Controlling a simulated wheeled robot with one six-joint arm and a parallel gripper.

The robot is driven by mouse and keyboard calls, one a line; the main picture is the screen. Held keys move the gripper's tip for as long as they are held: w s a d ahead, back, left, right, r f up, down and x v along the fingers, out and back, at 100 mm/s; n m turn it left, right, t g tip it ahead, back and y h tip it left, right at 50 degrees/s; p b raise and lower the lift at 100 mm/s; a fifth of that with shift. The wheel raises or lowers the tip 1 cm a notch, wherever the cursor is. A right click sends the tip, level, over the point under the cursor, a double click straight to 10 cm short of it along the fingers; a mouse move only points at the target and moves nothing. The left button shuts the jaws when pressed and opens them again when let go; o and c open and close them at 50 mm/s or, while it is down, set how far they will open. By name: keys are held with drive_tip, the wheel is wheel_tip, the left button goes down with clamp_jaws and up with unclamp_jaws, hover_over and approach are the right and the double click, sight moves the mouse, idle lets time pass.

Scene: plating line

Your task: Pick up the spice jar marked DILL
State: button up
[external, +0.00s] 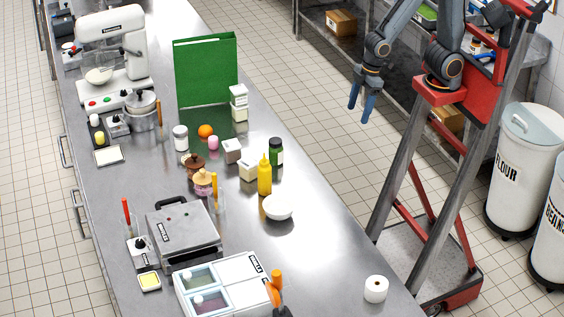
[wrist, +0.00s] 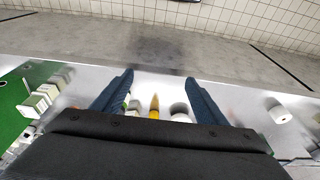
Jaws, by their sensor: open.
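No label reading DILL can be made out in either view. A green jar with a dark lid and a pale label (external: 276,153) stands on the steel counter behind the yellow bottle. A white jar with a grey lid (external: 181,138) stands farther left, and stacked white labelled containers (external: 239,103) stand beside the green panel. The lettering on these is too small to read. My gripper (external: 361,109) is open and empty, in the air to the right of the counter. In the wrist view its blue fingers (wrist: 158,78) are spread, with counter items showing beyond and between them.
The yellow bottle (external: 264,177) and white bowl (external: 278,207) stand near the green jar. A green panel (external: 206,72) stands upright at the back. A white roll (external: 375,289) sits near the counter's right edge. Bare counter (external: 315,250) lies between bowl and roll.

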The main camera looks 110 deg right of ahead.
drive_tip(key=w+v, duration=0.1)
drive_tip(key=v, duration=0.2)
drive_tip(key=m+g+y+b, duration=0.2)
drive_tip(key=m+b, duration=1)
drive_tip(key=m, duration=1.3)
hover_over(275, 152)
drive_tip(key=s+d, duration=0.1)
drive_tip(key=d, duration=0.2)
wheel_tip(275, 152, down, 15)
drive_tip(key=shift+a+r, duration=0.1)
drive_tip(key=shift+r, duration=0.05)
drive_tip(key=shift+h, duration=0.3)
drive_tip(key=shift+a+f+p, duration=0.25)
drive_tip(key=shift+f+p, duration=0.55)
drive_tip(key=shift+f, duration=1.25)
drive_tip(key=shift+a+f+p, duration=0.2)
drive_tip(key=shift+f+p, duration=0.55)
drive_tip(key=shift+f, duration=1.25)
drive_tip(key=c, duration=1.3)
